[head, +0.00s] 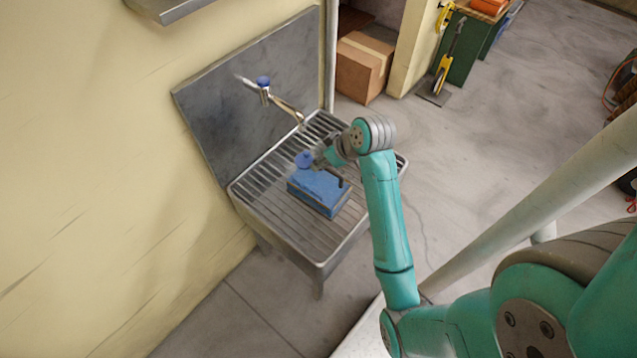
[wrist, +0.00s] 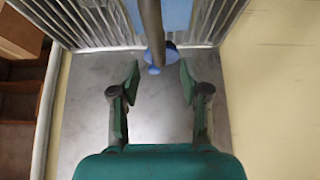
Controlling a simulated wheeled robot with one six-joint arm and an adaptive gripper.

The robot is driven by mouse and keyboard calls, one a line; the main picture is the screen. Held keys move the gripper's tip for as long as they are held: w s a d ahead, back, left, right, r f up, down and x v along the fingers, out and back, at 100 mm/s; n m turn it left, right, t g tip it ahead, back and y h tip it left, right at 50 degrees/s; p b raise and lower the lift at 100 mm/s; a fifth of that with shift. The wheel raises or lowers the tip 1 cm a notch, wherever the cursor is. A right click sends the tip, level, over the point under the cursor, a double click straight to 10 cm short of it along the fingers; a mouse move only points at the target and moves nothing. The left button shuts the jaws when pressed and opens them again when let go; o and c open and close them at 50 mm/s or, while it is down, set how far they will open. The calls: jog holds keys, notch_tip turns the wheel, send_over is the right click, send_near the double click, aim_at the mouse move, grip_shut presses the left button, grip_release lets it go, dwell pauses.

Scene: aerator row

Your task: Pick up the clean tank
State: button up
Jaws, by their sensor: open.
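The clean tank, a blue box (head: 316,192) with a dark handle (head: 341,178) and a round blue cap (head: 303,158), sits on the ribbed sink tray (head: 345,232) in the head view. Part of its blue body (wrist: 177,14) shows at the top of the wrist view. My gripper (head: 329,157) is over the tray close behind the cap. In the wrist view my gripper (wrist: 158,80) is open. A dark grey bar and blue round parts show between or beyond its fingers; I cannot tell if these belong to tank or tap. No grip on the tank is visible.
A metal tap (head: 285,108) with a blue knob reaches from the grey backsplash (head: 220,110) over the tray. A pale post (head: 330,55) stands at the backsplash's far edge. A cardboard box (head: 362,70) is on the floor beyond. A yellow wall (head: 90,130) bounds the left.

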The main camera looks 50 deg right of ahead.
aim_at(318, 179)
jog(key=x, duration=0.4)
jog(key=shift+s, duration=0.1)
grip_shut()
jog(key=shift+d+r, duration=0.1)
